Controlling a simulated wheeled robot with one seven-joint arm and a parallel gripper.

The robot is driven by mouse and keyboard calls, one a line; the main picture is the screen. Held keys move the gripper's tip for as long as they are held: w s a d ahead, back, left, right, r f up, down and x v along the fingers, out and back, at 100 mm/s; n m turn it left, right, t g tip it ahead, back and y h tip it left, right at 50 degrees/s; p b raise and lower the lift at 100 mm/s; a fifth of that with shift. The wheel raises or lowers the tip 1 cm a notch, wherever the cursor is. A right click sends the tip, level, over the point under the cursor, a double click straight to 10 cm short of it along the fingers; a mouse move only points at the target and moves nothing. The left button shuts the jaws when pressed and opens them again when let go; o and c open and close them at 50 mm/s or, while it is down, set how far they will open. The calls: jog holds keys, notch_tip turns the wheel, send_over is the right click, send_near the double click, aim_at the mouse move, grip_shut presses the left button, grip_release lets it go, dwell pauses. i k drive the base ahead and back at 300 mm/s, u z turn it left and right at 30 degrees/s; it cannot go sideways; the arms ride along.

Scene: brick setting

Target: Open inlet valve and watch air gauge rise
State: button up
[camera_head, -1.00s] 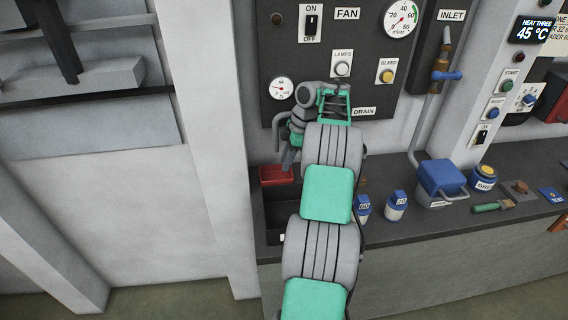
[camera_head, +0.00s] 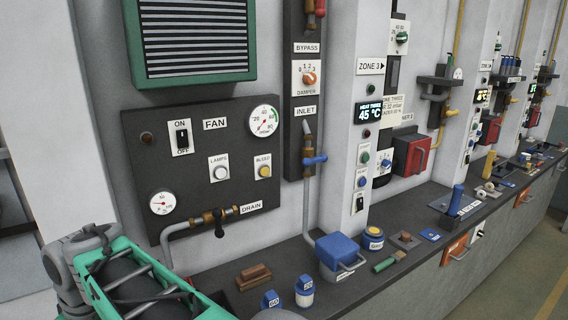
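The inlet valve is a brass fitting with a blue lever handle (camera_head: 315,160) on a grey pipe, under the INLET label (camera_head: 305,111) right of the dark panel. Its lever points sideways to the right, across the pipe. The air gauge (camera_head: 263,121) is a round white dial with a green arc at the panel's upper right. Its needle appears to point to the lower left, but the small scale is hard to read. My green and grey arm is at the lower left, apart from the valve. My gripper's fingers cannot be made out.
The dark panel (camera_head: 185,262) carries a fan switch (camera_head: 182,137), lamps button (camera_head: 219,169), yellow bleed button (camera_head: 264,167), small gauge (camera_head: 163,203) and drain valve (camera_head: 219,222). The counter below holds a blue box (camera_head: 338,252), two blue-capped bottles and a brown block (camera_head: 253,277).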

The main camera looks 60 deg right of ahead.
aim_at(306, 162)
jog(key=z, duration=2.35)
